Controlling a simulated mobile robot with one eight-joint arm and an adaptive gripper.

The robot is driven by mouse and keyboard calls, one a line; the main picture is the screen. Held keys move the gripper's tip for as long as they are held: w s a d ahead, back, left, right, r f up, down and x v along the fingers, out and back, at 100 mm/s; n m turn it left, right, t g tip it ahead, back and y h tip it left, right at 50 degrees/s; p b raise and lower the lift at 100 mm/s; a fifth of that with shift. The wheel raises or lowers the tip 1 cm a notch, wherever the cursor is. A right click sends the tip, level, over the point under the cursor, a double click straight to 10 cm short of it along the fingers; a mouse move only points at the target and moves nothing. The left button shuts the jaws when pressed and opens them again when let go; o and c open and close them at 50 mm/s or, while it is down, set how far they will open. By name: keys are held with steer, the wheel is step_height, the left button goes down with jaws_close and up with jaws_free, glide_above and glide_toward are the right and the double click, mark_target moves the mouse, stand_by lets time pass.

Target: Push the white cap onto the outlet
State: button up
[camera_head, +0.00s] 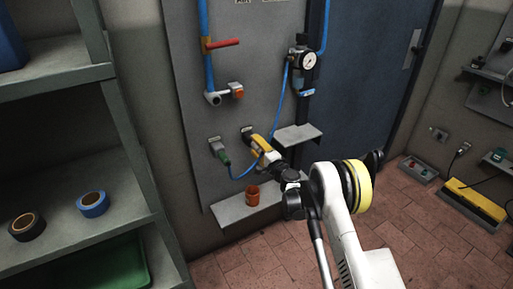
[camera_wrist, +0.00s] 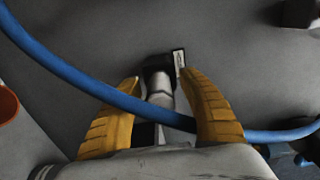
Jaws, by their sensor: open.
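My gripper (camera_head: 258,143) is up against the grey wall panel, and its yellow fingers point at a dark fitting on it. In the wrist view the gripper (camera_wrist: 162,82) is open, with one finger on each side of a whitish cylinder (camera_wrist: 160,90). This cylinder looks like the white cap, in line with the dark fitting (camera_wrist: 157,64), which looks like the outlet. Gaps show between the cylinder and both fingertips. The blue hose (camera_wrist: 85,82) crosses in front and hides part of the cylinder. I cannot tell how far the cap sits on the outlet.
A green-ended plug (camera_head: 222,153) with a blue cable is left of my gripper. An orange-brown cup (camera_head: 252,195) stands on a small ledge (camera_head: 232,210) below. Another small shelf (camera_head: 298,134) is at right. A gauge (camera_head: 308,61) and a red-handled valve (camera_head: 221,43) are above.

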mark_target(261, 151)
jaws_close()
steer(key=shift+s, duration=0.1)
steer(key=shift+v, duration=2.9)
steer(key=shift+d, duration=0.1)
steer(key=shift+v, duration=1.75)
steer(key=s+a+r+p, duration=0.4)
steer(key=a+r+p, duration=0.1)
steer(key=r, duration=0.7)
steer(key=s+a+r+p, duration=0.4)
steer(key=a+r, duration=0.3)
steer(key=r, duration=0.5)
steer(key=shift+s+a+p, duration=0.25)
steer(key=shift+a+p, duration=0.05)
steer(key=shift+p, duration=0.45)
